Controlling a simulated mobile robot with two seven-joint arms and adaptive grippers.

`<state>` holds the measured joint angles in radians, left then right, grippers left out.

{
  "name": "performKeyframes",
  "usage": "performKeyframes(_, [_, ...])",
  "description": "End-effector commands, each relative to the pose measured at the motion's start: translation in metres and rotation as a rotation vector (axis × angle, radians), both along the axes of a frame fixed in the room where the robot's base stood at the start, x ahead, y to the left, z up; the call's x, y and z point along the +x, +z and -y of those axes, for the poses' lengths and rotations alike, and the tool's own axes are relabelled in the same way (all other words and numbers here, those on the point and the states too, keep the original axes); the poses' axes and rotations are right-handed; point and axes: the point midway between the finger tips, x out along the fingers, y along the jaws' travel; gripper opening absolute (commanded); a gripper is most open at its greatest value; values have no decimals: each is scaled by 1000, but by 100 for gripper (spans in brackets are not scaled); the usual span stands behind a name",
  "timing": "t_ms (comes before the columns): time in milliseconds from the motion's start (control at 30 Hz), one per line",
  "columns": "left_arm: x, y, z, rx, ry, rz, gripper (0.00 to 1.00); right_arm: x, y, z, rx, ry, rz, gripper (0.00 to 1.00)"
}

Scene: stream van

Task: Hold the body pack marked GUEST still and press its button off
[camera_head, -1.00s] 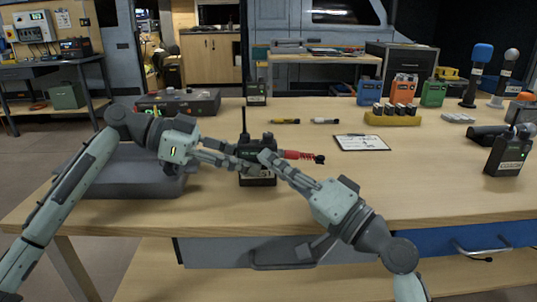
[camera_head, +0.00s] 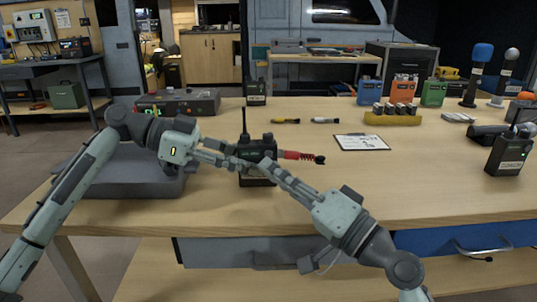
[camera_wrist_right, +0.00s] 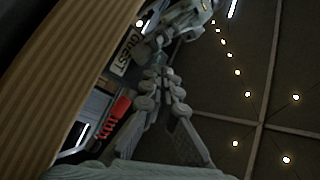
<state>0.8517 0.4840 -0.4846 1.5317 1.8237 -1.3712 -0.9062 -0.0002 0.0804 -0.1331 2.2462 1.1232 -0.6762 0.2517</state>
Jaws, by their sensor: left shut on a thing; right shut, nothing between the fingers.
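The body pack marked GUEST (camera_head: 257,150) stands upright near the table's front, black, with an antenna and a red cable plug at its right. Its GUEST label (camera_wrist_right: 125,52) is readable in the right wrist view; fingers partly cover its front in the head view. My left gripper (camera_head: 238,163) is shut on the pack from the left. My right gripper (camera_head: 270,167) is shut and empty, its fingertips in front of the pack's face; I cannot tell whether they touch it. The right fingers (camera_wrist_right: 160,75) also show in the right wrist view. I cannot make out the button.
A grey case (camera_head: 125,180) lies at the left front. Another black pack (camera_head: 508,152) stands at the far right, and one more (camera_head: 256,92) at the back. The table's right front is clear.

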Motion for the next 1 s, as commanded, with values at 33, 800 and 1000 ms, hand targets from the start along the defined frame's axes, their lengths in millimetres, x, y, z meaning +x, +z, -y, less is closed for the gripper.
performKeyframes(33, [0,0,0,-2,1,1,0,-4,-6,0,-5,1,-11,0])
performKeyframes(800, [0,0,0,0,0,0,33,-46,2,0,3,-1,3,0])
performKeyframes(1000, [0,0,0,0,0,0,54,-46,2,0,4,-2,3,0])
